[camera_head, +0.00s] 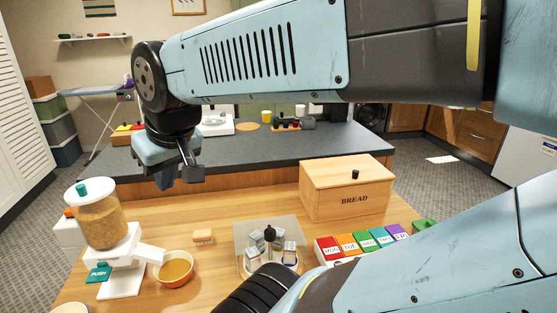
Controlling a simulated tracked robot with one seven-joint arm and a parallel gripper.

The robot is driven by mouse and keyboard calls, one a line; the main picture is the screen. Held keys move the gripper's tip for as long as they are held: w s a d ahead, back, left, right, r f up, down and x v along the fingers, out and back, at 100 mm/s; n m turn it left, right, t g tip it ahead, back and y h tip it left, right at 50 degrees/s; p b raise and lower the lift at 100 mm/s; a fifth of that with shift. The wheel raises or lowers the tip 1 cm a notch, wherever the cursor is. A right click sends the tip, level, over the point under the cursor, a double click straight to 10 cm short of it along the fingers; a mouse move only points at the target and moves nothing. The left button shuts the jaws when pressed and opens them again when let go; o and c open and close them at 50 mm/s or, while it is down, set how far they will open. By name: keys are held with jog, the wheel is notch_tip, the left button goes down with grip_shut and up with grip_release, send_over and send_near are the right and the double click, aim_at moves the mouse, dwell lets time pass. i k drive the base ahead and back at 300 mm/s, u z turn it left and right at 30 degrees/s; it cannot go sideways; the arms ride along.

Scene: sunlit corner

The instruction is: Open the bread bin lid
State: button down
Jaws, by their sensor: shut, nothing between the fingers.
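The wooden bread bin (343,199) stands on the wooden table right of the middle, with "BREAD" printed on its front. Its lid (345,172) is shut and carries a dark knob (355,174) near the front edge. My gripper (180,181) hangs at the left, above the table's far edge and well left of the bin. Its fingers are shut and empty, and it touches nothing that I can see. My arm spans the top of the view and also covers the lower right.
A dispenser (100,222) and an orange bowl (174,268) stand at the left. A grey counter (262,149) runs behind the table.

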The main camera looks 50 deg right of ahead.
aim_at(332, 172)
jog(key=u, duration=0.05)
jog(key=k, duration=0.5)
jog(key=z, duration=2.2)
jog(key=k, duration=0.45)
jog(key=u, duration=0.35)
jog(key=i, duration=0.6)
jog(key=z, duration=0.05)
